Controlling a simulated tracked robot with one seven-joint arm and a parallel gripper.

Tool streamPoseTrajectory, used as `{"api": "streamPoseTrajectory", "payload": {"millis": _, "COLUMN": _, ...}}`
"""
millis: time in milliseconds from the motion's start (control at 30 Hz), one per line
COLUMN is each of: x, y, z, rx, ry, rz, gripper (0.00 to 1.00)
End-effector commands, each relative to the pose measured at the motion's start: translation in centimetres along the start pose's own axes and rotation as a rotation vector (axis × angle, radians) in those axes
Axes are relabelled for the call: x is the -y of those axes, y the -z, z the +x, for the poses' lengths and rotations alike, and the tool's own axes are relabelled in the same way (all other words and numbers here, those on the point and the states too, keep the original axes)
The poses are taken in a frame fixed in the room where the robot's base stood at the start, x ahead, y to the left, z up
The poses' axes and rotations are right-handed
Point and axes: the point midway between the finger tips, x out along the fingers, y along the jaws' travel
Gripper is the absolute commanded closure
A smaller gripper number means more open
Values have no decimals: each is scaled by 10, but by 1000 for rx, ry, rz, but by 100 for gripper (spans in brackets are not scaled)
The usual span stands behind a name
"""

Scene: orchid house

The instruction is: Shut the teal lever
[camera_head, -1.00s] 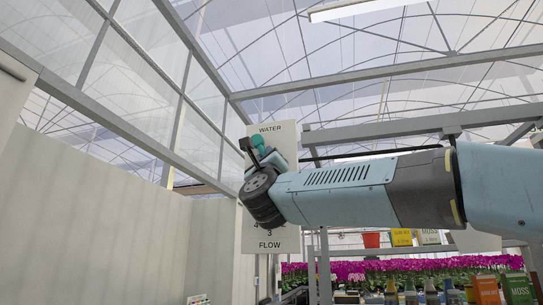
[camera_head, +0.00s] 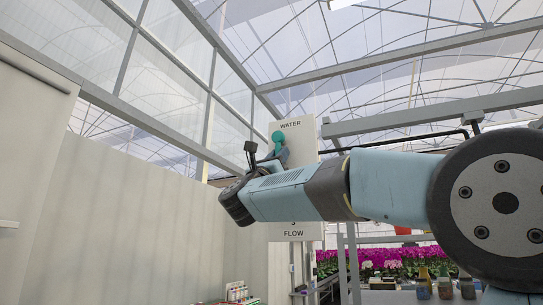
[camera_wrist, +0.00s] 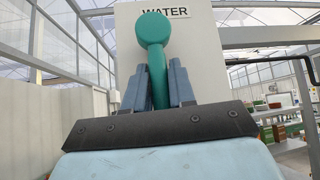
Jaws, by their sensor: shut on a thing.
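The teal lever (camera_head: 277,137) is on a white panel (camera_head: 303,140) lettered WATER at the top and FLOW at the bottom. Its round knob shows just below and left of WATER. In the wrist view the lever (camera_wrist: 157,75) runs up between the two fingers, with its knob (camera_wrist: 152,29) above their tips. My gripper (camera_wrist: 159,88) is shut on the lever's stem; in the head view it shows partly (camera_head: 278,155), behind my wrist. The lever's pivot and most of the panel's middle are hidden by my arm.
A pale wall (camera_head: 130,190) stands to the left. Metal frame beams (camera_head: 440,109) cross at the right of the panel. Pink orchids (camera_head: 410,256) and several bottles stand on a bench at the lower right. Small coloured items (camera_head: 238,292) stand at the bottom centre.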

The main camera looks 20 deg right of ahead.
Motion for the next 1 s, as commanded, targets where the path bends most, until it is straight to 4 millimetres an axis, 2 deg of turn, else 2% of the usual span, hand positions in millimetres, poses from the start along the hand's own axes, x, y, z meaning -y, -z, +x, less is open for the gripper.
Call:
{"api": "streamPoseTrajectory", "payload": {"millis": 500, "x": 2, "y": 4, "z": 3, "rx": -4, "ry": 14, "rz": -1, "gripper": 100}}
{"api": "streamPoseTrajectory", "payload": {"millis": 533, "x": 2, "y": 4, "z": 3, "rx": -4, "ry": 14, "rz": -1, "gripper": 73}}
{"api": "streamPoseTrajectory", "payload": {"millis": 700, "x": 2, "y": 4, "z": 3, "rx": -3, "ry": 16, "rz": -2, "gripper": 56}}
{"api": "streamPoseTrajectory", "payload": {"millis": 1000, "x": 3, "y": 4, "z": 2, "rx": -3, "ry": 18, "rz": -2, "gripper": 56}}
